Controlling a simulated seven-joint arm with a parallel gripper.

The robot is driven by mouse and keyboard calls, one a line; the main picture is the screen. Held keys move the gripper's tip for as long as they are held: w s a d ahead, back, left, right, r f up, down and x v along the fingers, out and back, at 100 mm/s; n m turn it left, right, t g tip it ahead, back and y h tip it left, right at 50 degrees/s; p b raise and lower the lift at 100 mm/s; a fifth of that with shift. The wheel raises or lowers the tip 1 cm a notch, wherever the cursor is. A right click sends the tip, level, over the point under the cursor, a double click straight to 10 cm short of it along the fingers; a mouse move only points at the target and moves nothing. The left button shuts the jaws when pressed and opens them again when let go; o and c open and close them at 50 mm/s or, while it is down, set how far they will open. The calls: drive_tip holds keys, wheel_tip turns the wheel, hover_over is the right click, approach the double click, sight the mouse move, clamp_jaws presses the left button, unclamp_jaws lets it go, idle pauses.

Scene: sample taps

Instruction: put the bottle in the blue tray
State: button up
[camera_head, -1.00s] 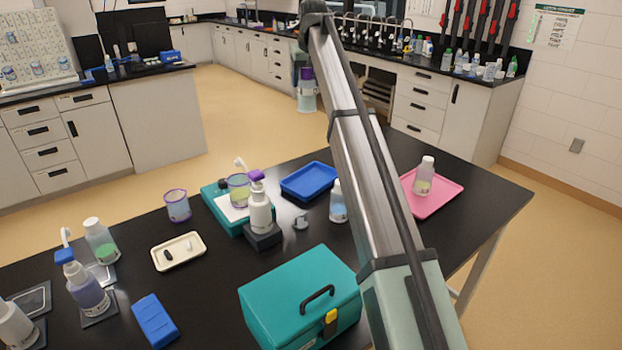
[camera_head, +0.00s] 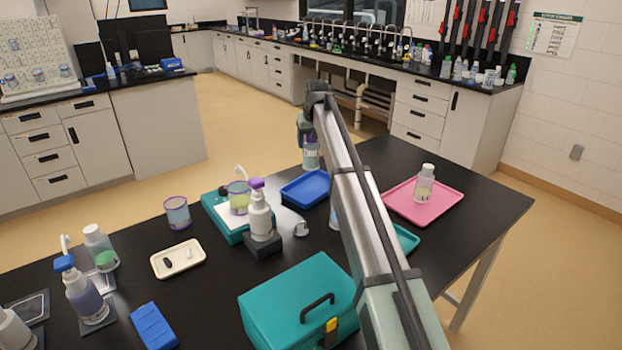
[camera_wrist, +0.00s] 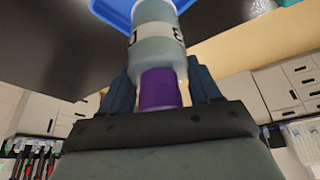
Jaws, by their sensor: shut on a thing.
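The bottle, grey-green with a white label and purple cap, shows in the wrist view (camera_wrist: 157,45) and in the head view (camera_head: 311,156). My gripper (camera_head: 307,135) is shut on it at the cap end; dark fingers flank the cap in the wrist view (camera_wrist: 160,88). The bottle hangs upright in the head view, its lower end overlapping the far right edge of the blue tray (camera_head: 301,190). Whether it touches the tray is unclear. The tray looks empty, and its edge shows beyond the bottle's base in the wrist view (camera_wrist: 120,8).
A white pump bottle (camera_head: 260,212) on a dark block stands in front of the tray. A teal box (camera_head: 290,295) is nearer, a pink tray (camera_head: 445,210) with a clear bottle to the right. A bottle (camera_head: 334,215) and a teal tray (camera_head: 407,241) are partly behind my arm.

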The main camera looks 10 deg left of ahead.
sight(313, 146)
drive_tip(key=shift+f, duration=4.8)
drive_tip(key=o, duration=1.6)
drive_tip(key=shift+f, duration=0.1)
drive_tip(key=v, duration=1.2)
